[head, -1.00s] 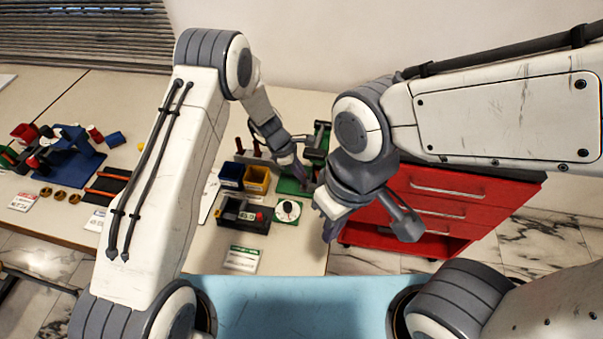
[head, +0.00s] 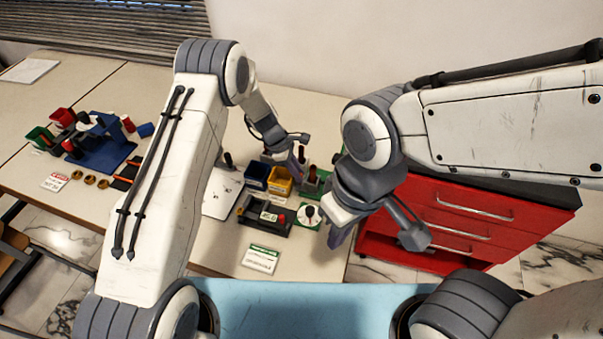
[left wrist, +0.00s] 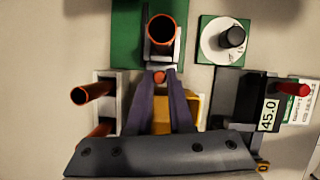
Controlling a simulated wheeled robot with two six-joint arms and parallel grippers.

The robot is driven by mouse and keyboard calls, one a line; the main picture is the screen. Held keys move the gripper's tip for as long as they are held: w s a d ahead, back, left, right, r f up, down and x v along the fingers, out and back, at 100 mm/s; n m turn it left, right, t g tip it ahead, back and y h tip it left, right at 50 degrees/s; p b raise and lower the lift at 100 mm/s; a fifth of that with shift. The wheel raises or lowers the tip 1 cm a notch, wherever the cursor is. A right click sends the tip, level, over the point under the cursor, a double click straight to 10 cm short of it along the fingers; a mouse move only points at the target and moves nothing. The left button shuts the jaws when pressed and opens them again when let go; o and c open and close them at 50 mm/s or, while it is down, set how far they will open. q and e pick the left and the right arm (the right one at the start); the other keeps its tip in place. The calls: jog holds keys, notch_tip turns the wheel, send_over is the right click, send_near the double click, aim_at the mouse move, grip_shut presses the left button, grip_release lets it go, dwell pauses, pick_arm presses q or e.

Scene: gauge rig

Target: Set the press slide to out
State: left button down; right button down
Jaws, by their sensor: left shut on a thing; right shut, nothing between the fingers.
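The press (left wrist: 162,48) shows in the left wrist view as a grey upright part on a green base, with a large orange-rimmed dark handle end above it. My left gripper (left wrist: 160,82) is shut on a small red-orange knob (left wrist: 159,76) at the near side of the press; I take it for the slide's knob. The fingers hide part of what lies below. In the head view my left gripper (head: 299,156) is over the press's green base (head: 322,178), which is partly hidden by my arms. My right gripper (head: 338,234) is shut and empty, off the table's right edge.
A blue bin (head: 257,176) and a yellow bin (head: 280,181) stand beside the press. Two orange-rimmed levers (left wrist: 80,96) stand left. A red drawer cabinet (head: 470,215) is at right.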

pick_arm(q)
jog(key=shift+w+a, duration=0.2)
jog(key=c, duration=0.8)
grip_release()
jog(key=shift+a, duration=0.1)
jog(key=shift+s, duration=0.1)
jog(key=shift+r, duration=0.1)
jog(key=b+v, duration=0.2)
jog(key=v, duration=0.8)
jog(key=shift+r, duration=0.15)
